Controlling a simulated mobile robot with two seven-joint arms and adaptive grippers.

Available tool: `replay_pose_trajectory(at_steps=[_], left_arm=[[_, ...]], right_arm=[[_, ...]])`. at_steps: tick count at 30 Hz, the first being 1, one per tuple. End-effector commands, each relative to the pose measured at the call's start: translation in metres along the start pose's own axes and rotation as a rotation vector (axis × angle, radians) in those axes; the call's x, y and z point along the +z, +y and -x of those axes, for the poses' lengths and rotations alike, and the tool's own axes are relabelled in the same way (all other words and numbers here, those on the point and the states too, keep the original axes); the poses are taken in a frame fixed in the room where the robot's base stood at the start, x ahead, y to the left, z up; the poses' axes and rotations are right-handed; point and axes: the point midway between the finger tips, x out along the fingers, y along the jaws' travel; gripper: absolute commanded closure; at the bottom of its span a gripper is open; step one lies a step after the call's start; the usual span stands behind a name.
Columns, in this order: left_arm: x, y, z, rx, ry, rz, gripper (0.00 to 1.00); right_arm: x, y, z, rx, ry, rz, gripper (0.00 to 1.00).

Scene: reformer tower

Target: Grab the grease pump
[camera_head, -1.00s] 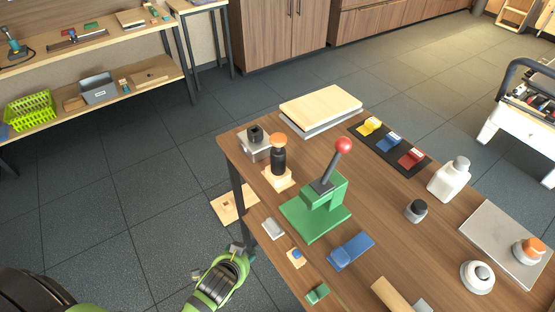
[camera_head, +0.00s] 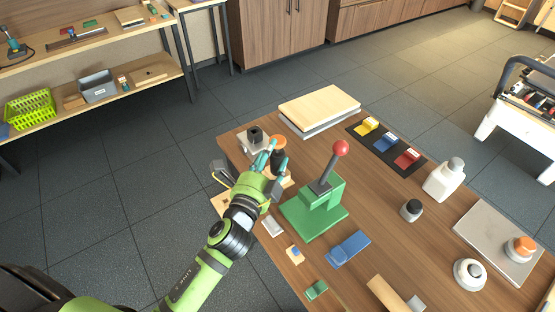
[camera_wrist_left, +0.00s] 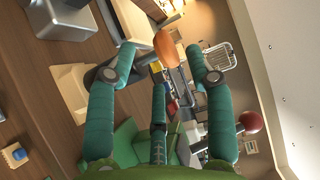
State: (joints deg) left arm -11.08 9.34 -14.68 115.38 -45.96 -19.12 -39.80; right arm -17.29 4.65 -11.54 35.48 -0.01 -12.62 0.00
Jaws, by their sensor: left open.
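I take the grease pump (camera_head: 280,158) to be the black bottle-like body with an orange cap. It stands upright on a small wooden base (camera_head: 288,182) near the left edge of the table. My left gripper (camera_head: 269,170) is open, its teal fingers right beside the pump and partly covering it. In the left wrist view the pump's orange cap (camera_wrist_left: 168,48) shows between the spread fingertips (camera_wrist_left: 162,62). Most of its dark body is hidden behind a finger there, and I cannot tell whether any finger touches it. My right gripper is not in view.
A green press (camera_head: 318,210) with a red-ball lever stands just right of the gripper. A metal block with a black top (camera_head: 253,140) is behind it. A pale board (camera_head: 320,106) lies at the back. Small blocks and a blue piece (camera_head: 348,248) lie in front.

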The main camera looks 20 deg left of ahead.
Motion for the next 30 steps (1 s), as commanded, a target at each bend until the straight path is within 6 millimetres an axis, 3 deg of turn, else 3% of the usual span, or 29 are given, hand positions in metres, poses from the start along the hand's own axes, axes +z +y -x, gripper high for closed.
replay_pose_trajectory(at_steps=[5,9,17,18,21,22,30], left_arm=[[0.000,-0.009,-0.028,0.000,-0.003,0.004,0.47],[0.000,-0.005,-0.043,0.001,-0.002,0.004,0.47],[0.000,-0.004,-0.046,0.002,-0.002,0.005,0.47],[0.000,-0.004,-0.046,0.002,-0.002,0.005,0.51],[0.000,-0.004,-0.046,0.002,-0.002,0.005,0.91],[0.000,-0.004,-0.046,0.002,-0.002,0.005,1.00],[0.000,-0.005,-0.046,0.000,-0.002,0.005,1.00]], right_arm=[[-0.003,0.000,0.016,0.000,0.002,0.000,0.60],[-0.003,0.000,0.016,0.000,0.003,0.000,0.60],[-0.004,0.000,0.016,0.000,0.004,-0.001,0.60],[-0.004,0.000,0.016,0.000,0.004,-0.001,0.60],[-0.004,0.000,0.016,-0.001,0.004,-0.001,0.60],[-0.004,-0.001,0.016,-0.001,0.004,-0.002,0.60],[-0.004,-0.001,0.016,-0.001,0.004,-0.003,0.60]])
